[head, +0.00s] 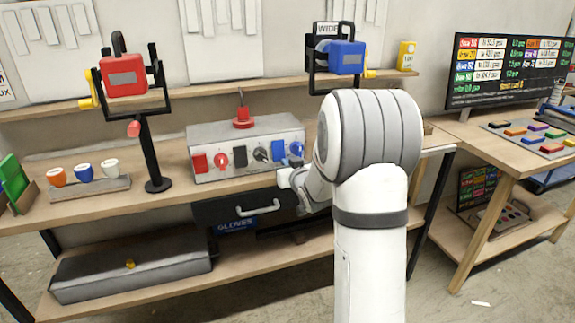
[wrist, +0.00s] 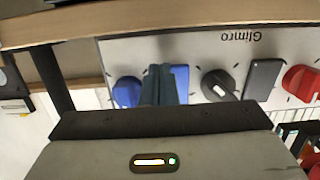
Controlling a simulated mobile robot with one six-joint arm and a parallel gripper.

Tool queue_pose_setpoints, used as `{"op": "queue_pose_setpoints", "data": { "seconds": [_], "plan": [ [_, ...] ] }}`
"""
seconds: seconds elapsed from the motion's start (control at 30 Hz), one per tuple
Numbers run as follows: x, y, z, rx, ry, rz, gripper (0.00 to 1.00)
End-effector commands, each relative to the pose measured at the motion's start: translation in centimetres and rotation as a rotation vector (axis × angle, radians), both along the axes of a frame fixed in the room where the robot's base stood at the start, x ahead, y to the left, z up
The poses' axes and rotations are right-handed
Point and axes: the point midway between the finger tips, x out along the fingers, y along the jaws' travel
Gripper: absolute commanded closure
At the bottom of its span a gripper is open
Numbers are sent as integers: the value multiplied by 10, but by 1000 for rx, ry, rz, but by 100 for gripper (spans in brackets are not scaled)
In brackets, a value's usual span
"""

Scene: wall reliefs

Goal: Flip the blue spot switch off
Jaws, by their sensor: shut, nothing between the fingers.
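The grey control box (head: 220,172) stands on the bench with red, black and blue switches and knobs along its front. The blue switch (head: 278,150) is a flat rectangular plate near the box's right end, beside the blue knob (head: 297,148). In the wrist view, which is upside down, the blue switch (wrist: 182,82) shows partly behind my gripper's fingers, with the blue knob (wrist: 127,92) on the left. My gripper (wrist: 158,82) is shut and empty, its dark fingertips in front of the blue switch's edge. I cannot tell whether they touch it, or which way the switch is tipped.
The black knob (wrist: 218,84) and black switch (wrist: 262,78) are close beside the blue switch. A red lamp (head: 123,77) and a blue lamp (head: 346,58) stand left and right. A drawer with a pale handle (head: 258,208) hangs below the bench top.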

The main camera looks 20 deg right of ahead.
Motion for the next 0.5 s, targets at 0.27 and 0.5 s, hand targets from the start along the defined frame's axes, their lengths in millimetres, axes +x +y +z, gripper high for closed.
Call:
{"op": "queue_pose_setpoints", "data": {
  "seconds": [0.27,0.5],
  "plan": [
    [1,0,-3,0,-9,0,100],
    [8,0,-8,0,-78,-1,100]
  ]
}}
